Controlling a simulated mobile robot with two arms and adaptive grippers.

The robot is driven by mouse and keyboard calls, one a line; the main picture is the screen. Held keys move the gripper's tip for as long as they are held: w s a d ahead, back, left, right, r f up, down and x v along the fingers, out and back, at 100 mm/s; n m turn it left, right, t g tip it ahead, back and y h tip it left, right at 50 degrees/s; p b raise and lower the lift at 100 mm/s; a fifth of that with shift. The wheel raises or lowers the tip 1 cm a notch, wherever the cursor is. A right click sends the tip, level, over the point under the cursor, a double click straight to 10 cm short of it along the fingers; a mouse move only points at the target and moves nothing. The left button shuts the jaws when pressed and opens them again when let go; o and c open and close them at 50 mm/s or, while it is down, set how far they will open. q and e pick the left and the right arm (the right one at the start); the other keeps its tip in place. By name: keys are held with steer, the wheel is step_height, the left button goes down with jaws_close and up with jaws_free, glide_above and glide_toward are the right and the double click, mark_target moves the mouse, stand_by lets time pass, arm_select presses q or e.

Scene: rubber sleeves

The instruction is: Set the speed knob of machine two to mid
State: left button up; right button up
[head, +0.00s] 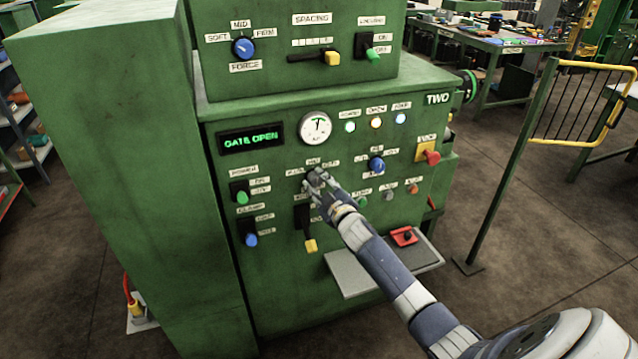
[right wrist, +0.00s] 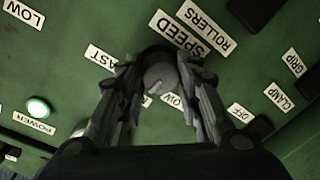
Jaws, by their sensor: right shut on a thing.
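Machine two (head: 285,270) is a green cabinet with a "TWO" label at its upper right. My right gripper (head: 316,181) reaches its front panel below the round gauge. In the right wrist view, my right gripper (right wrist: 160,80) has its two fingers on either side of the round grey speed knob (right wrist: 160,72), shut on it. The "SPEED" label (right wrist: 181,33) is beside the knob, with a "FAST" label and a partly hidden "SLOW" label around it. The fingers hide the knob's sides, and I cannot tell where its pointer stands. My left gripper is not in view.
A grey shelf (head: 350,277) juts out below. A yellow gate (head: 580,100) stands at right.

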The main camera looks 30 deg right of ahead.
steer(key=shift+n, duration=0.5)
steer(key=o, duration=1.1)
steer(key=s, duration=0.4)
steer(key=s+a, duration=0.1)
steer(key=s, duration=0.3)
steer(key=s+a, duration=0.1)
steer(key=s, duration=0.2)
steer(key=shift+s+a+r, duration=0.1)
steer(key=shift+s+r, duration=0.25)
steer(key=shift+s, duration=0.05)
